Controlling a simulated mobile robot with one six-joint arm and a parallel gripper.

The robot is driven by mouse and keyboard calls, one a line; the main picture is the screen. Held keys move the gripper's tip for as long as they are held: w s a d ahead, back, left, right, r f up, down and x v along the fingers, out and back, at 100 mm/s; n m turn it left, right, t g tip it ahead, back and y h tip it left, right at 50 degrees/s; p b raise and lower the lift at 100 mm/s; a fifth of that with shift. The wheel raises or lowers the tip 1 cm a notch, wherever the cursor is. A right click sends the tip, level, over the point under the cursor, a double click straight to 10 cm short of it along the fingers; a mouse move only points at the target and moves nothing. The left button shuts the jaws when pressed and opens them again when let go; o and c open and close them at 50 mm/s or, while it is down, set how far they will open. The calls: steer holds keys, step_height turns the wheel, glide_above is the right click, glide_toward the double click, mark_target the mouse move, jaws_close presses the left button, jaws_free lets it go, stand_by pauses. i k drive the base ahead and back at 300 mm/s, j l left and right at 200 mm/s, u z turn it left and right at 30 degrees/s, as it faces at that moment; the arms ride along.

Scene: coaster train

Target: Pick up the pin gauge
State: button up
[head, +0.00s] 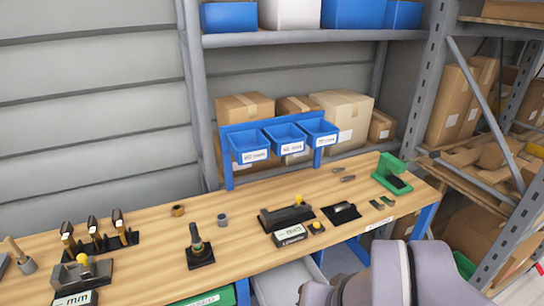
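No thing on the wooden workbench (150,275) is clearly marked as the pin gauge. An upright dark tool with a greenish band (196,238) stands in a black square base at the bench's middle front; I cannot tell if it is the gauge. Grey rounded links of my arm show at the bottom right, before the bench's front edge. My gripper is not in view.
Black fixtures with yellow knobs stand left (82,272) and centre (286,214). A rack of upright tools (93,236), a brown ring (178,210), a grey cup (222,220) and a green device (391,174) share the bench. Blue bins (249,146) hang behind. Metal shelving stands right.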

mark_target(196, 241)
steer(key=i+j+z, duration=0.2)
steer(key=j, duration=0.35)
steer(key=j+z, duration=0.15)
steer(key=j, duration=0.35)
steer(key=i+j+z, duration=0.2)
steer(key=j, duration=0.35)
steer(key=k, duration=0.1)
